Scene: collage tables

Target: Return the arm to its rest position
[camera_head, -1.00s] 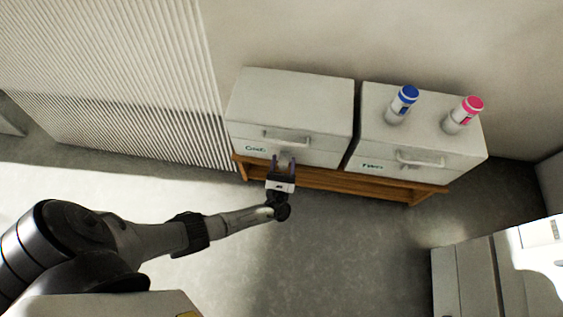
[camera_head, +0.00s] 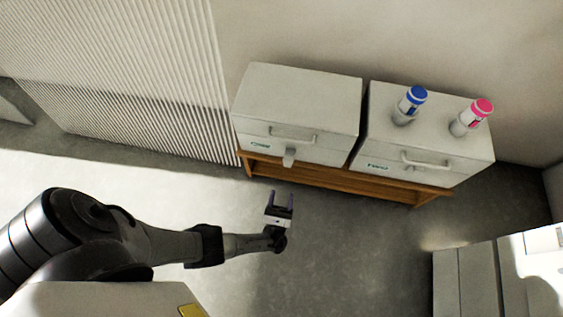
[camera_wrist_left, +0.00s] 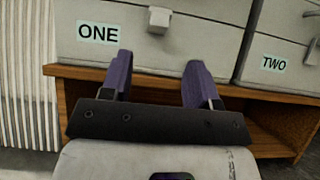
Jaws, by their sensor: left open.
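My left gripper (camera_head: 282,201) is open and empty over the floor, in front of the wooden bench and apart from it. In the left wrist view its two purple fingers (camera_wrist_left: 159,78) stand apart with nothing between them. Ahead is a white drawer box (camera_head: 296,100) labelled ONE, with a handle and a small block-like knob (camera_head: 289,156) low on its front. To its right is a second white drawer box (camera_head: 440,125) labelled TWO. Both drawers look shut. My right gripper is not in view.
The boxes stand on a wooden bench (camera_head: 330,178) against the wall. A blue-capped bottle (camera_head: 409,105) and a pink-capped bottle (camera_head: 471,117) stand on box TWO. A ribbed white panel (camera_head: 130,80) is at left, a pale cabinet (camera_head: 490,275) at lower right. Floor between is clear.

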